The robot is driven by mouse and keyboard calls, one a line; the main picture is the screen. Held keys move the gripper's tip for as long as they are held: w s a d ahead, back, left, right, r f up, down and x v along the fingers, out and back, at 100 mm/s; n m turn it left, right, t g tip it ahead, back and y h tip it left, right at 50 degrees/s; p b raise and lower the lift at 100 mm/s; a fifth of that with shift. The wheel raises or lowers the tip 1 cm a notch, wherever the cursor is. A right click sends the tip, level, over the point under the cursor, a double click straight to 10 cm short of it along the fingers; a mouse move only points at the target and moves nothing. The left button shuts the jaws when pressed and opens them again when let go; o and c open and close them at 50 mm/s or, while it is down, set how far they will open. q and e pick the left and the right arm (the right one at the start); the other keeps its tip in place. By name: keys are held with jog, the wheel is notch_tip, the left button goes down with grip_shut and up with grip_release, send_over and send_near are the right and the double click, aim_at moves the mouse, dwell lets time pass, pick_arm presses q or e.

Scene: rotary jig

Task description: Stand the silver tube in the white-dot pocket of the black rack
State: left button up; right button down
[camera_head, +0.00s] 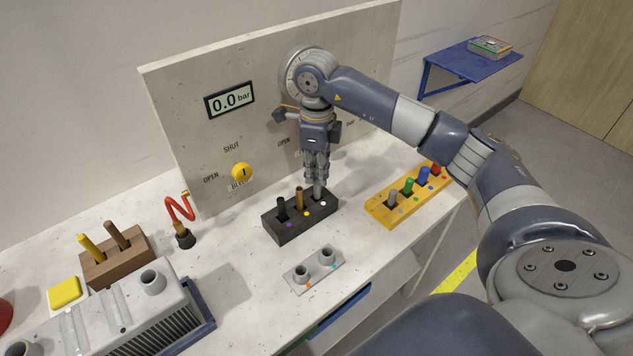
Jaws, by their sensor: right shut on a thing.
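The black rack (290,229) stands on the bench below the panel. A black peg and a brown peg (299,197) stand in its left and middle pockets, by a purple and a yellow dot. The white dot (323,204) marks its right-hand pocket. My right gripper (317,182) points down over that pocket, shut on the silver tube (318,193). The tube is upright, its upper part hidden by the fingers. Its lower end is at the white-dot pocket; I cannot tell how deep it sits. My left gripper is not in view.
A yellow rack (381,211) with several coloured pegs stands to the right. A grey two-socket block (299,287) lies in front. The panel (190,130) with a gauge and yellow knob (242,173) rises close behind. A wooden block (127,262) and grey finned unit (110,325) are left.

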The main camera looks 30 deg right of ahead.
aim_at(316, 181)
notch_tip(316, 181, down, 4)
jog(key=shift+r+p, duration=0.1)
jog(key=shift+p, duration=0.4)
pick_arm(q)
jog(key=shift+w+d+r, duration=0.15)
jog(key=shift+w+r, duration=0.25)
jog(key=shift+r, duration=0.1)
pick_arm(e)
jog(key=shift+f, duration=0.3)
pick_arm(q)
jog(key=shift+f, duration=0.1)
pick_arm(e)
jog(key=c, duration=1.6)
grip_release()
jog(key=shift+c, duration=0.2)
jog(key=shift+r, duration=0.15)
jog(key=shift+w+r, duration=0.1)
jog(key=shift+r, duration=0.15)
pick_arm(q)
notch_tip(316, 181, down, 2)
jog(key=b, duration=0.2)
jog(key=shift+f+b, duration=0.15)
jog(key=shift+b, duration=0.15)
pick_arm(e)
notch_tip(316, 181, up, 12)
jog(key=shift+f, duration=0.2)
